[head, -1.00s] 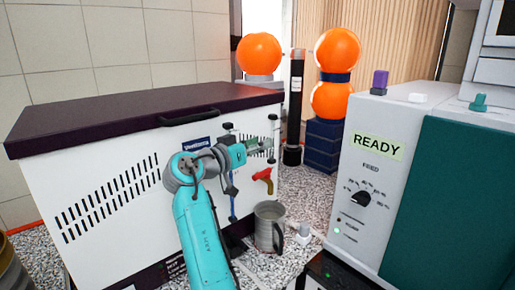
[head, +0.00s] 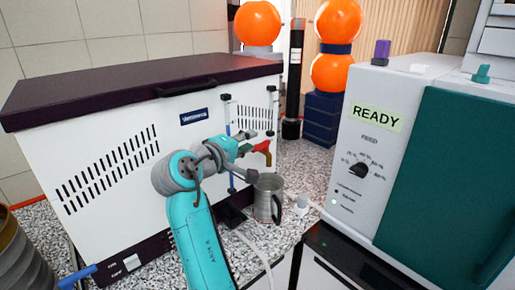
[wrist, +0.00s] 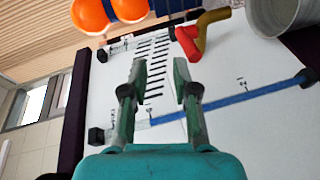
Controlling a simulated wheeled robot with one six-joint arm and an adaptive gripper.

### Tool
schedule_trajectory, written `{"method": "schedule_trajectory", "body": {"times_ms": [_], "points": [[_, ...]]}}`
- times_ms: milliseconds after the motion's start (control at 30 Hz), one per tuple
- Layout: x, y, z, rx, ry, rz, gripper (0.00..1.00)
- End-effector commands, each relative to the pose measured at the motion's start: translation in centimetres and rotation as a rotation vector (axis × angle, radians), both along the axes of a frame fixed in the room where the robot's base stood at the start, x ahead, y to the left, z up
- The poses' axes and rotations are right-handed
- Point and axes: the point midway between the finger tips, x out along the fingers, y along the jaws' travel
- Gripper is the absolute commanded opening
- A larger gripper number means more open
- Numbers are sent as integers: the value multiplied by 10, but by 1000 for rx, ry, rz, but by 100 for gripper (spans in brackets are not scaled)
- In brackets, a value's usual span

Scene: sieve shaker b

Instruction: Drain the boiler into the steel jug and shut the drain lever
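The boiler (head: 110,130) is a white box with a dark lid, standing at the left in the head view. Its red drain lever (head: 264,149) is on the front near the right end; in the wrist view the lever (wrist: 187,42) joins a brass tap (wrist: 210,27). The steel jug (head: 268,200) stands upright on the counter below the lever, and its rim shows at the top right of the wrist view (wrist: 275,18). My gripper (head: 246,142) is open and empty just left of the lever. In the wrist view its fingers (wrist: 158,75) are apart, with the lever beyond the right one.
A sight tube with blue liquid (wrist: 230,110) runs along the boiler front close to my gripper. A grey machine labelled READY (head: 345,190) stands at the right. Orange spheres (head: 338,72) and a black cylinder (head: 293,80) are behind. A pale hose (head: 258,250) crosses the counter.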

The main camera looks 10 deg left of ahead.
Motion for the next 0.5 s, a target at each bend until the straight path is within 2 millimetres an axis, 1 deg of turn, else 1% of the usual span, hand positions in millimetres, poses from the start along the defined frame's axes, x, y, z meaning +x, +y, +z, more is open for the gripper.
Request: {"method": "schedule_trajectory", "body": {"times_ms": [100,300,400,500], "points": [[-12,3,-9,-185,90,73,29],[-31,6,-19,-484,213,191,29],[-37,7,-23,-589,250,233,29],[-41,8,-24,-657,272,259,29]]}}
